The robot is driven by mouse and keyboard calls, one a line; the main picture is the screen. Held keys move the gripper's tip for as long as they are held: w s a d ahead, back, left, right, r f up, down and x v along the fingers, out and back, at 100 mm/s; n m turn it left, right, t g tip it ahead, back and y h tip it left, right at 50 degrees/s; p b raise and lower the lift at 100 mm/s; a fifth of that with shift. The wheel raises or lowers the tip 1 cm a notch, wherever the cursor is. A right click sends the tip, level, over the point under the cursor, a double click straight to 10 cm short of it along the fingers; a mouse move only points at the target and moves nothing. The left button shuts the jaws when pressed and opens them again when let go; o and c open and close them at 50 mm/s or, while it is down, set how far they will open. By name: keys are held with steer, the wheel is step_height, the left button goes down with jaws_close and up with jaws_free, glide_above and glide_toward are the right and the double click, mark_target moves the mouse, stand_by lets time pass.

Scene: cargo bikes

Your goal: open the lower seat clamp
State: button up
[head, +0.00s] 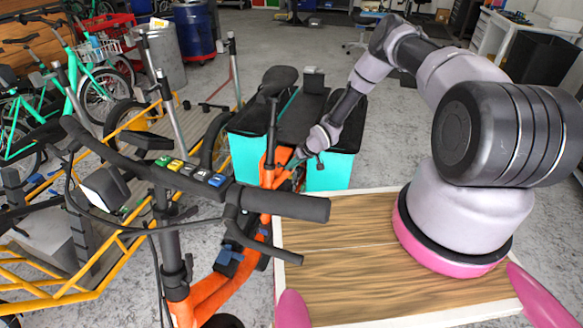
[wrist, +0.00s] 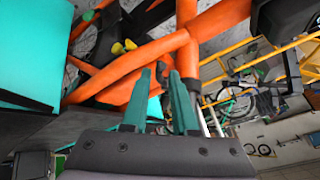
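The orange bike frame (head: 267,178) stands in the middle of the head view, with a black seat post (head: 272,118) and a black saddle (head: 280,76) above it. A dark collar (wrist: 190,85) at the end of an orange tube shows in the wrist view just beyond my fingers; it looks like the lower seat clamp, but its lever is not clear. My gripper (head: 298,160) is right of the orange tube, close to it. In the wrist view my gripper (wrist: 160,85) has two teal fingers with a narrow empty gap between them, pointing at the orange tubes.
Teal boxes with black tops (head: 330,171) flank the bike's rear, close to my arm. The black handlebar (head: 280,204) crosses the foreground. A yellow-framed cargo bike (head: 60,288) stands at left.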

steer(key=v, duration=0.9)
steer(key=shift+d+r, duration=0.2)
steer(key=shift+r, duration=0.05)
steer(key=shift+s, duration=0.15)
